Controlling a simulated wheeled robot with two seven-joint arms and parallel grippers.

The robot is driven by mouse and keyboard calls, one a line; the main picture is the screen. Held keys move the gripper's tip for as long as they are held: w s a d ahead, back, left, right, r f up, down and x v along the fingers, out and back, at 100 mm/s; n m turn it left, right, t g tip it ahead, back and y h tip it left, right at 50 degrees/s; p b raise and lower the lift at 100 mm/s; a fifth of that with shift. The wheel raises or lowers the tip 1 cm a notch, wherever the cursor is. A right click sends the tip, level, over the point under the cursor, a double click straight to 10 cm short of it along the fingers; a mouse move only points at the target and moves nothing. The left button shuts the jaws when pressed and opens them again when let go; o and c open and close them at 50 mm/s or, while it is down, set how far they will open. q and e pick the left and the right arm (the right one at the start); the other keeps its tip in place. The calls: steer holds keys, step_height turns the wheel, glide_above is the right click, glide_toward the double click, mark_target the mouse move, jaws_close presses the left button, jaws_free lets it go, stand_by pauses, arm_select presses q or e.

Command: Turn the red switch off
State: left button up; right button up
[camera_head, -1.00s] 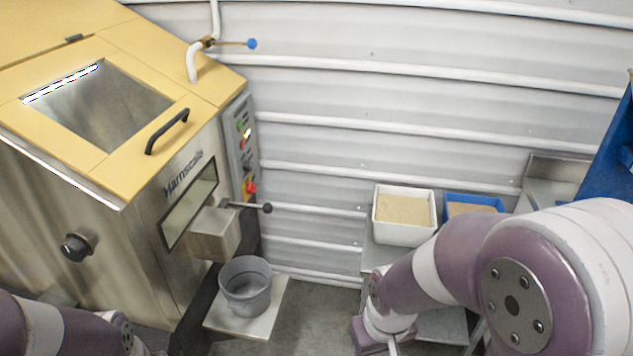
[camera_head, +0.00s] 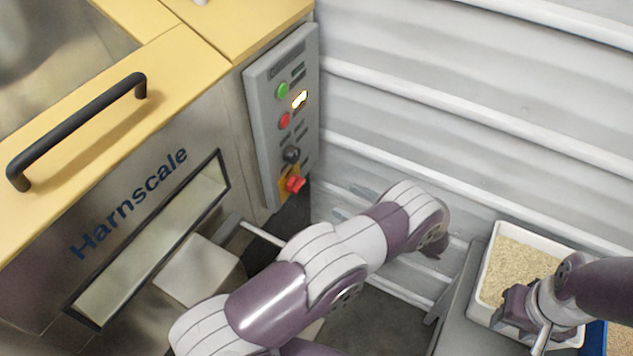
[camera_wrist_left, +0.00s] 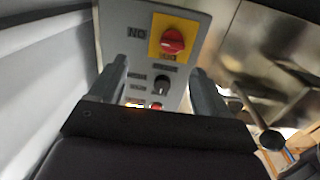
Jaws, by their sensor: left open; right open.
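The red switch (camera_head: 295,184) is a red knob on a yellow plate, low on the grey control panel (camera_head: 262,110). In the left wrist view the red switch (camera_wrist_left: 172,42) shows upper centre, beyond the fingertips and apart from them. My left gripper (camera_wrist_left: 158,78) is open and empty, with its two fingers apart in front of the panel. In the head view my left arm crosses the lower middle, and its fingers cannot be made out. My right gripper (camera_head: 530,325) is at the lower right, over the tray of grain; its fingertips are hard to see.
The panel also has a green button (camera_head: 282,90), a red button (camera_head: 284,120), a lit display (camera_head: 300,99) and a black knob (camera_head: 291,154). A lever with a black ball (camera_wrist_left: 272,140) sticks out nearby. A white tray (camera_head: 486,268) stands at right by the corrugated wall (camera_head: 450,110).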

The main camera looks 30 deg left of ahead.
arm_select(q)
steer(key=g+p, duration=0.1)
steer(key=p, duration=0.1)
glide_toward(302, 186)
steer(key=a, duration=0.4)
steer(key=shift+n, duration=0.3)
steer(key=a, duration=0.4)
steer(key=shift+w+a+f, duration=0.15)
steer(key=shift+a+f, duration=0.05)
steer(key=shift+a, duration=0.45)
arm_select(e)
steer(key=r, duration=0.2)
steer(key=shift+s+d+r, duration=0.15)
steer(key=shift+s+r, duration=0.25)
arm_select(q)
steer(key=shift+w, duration=0.1)
steer(key=c, duration=1)
arm_select(e)
steer(key=shift+w, duration=0.1)
